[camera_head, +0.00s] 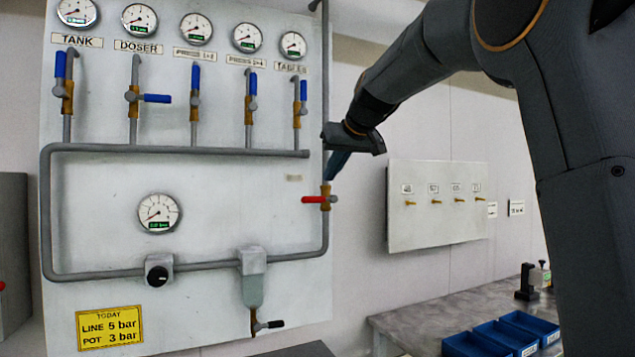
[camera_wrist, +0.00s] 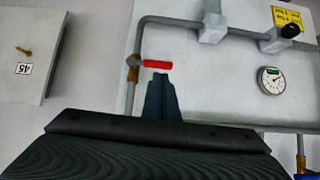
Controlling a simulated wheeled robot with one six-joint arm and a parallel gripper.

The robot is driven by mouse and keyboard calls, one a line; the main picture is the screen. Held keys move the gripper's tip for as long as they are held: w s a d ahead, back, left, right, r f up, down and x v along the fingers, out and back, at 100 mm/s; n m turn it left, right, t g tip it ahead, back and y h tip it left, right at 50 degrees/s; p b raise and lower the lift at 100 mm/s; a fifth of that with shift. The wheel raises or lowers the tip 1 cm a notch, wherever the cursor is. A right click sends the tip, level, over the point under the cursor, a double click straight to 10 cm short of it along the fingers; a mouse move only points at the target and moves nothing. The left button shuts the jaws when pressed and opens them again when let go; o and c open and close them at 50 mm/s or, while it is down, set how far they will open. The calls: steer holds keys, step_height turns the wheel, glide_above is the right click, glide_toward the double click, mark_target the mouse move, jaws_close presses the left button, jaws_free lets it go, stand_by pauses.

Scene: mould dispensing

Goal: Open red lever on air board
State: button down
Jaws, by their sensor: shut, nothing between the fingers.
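The red lever (camera_head: 314,199) is on a brass valve (camera_head: 326,190) on the vertical pipe at the right edge of the white air board (camera_head: 100,220). The lever lies horizontal, across the pipe, pointing left in the head view. In the wrist view the red lever (camera_wrist: 157,64) is also horizontal, just beyond the fingertips. My gripper (camera_head: 330,178) is shut and empty, its dark blue fingers slanting down to just above the valve in the head view. In the wrist view my gripper (camera_wrist: 160,78) has its tips close to the lever; I cannot tell whether they touch.
Several blue-handled valves (camera_head: 157,98) and gauges line the board's top. A large gauge (camera_head: 159,213), a black knob (camera_head: 158,274) and a yellow sign (camera_head: 110,328) sit lower. A smaller panel (camera_head: 435,235) hangs right, above a grey table (camera_head: 400,322) with blue bins (camera_head: 530,323).

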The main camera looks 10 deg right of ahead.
steer(key=shift+t, duration=0.4)
steer(key=r, duration=0.5)
steer(key=shift+w, duration=0.25)
steer(key=p, duration=0.5)
glide_above(319, 200)
steer(key=s+a, duration=0.1)
steer(key=s, duration=0.2)
step_height(319, 200, down, 8)
steer(key=shift+w+f, duration=0.45)
steer(key=shift+f, duration=0.3)
steer(key=shift+f+n, duration=0.1)
steer(key=shift+n, duration=0.2)
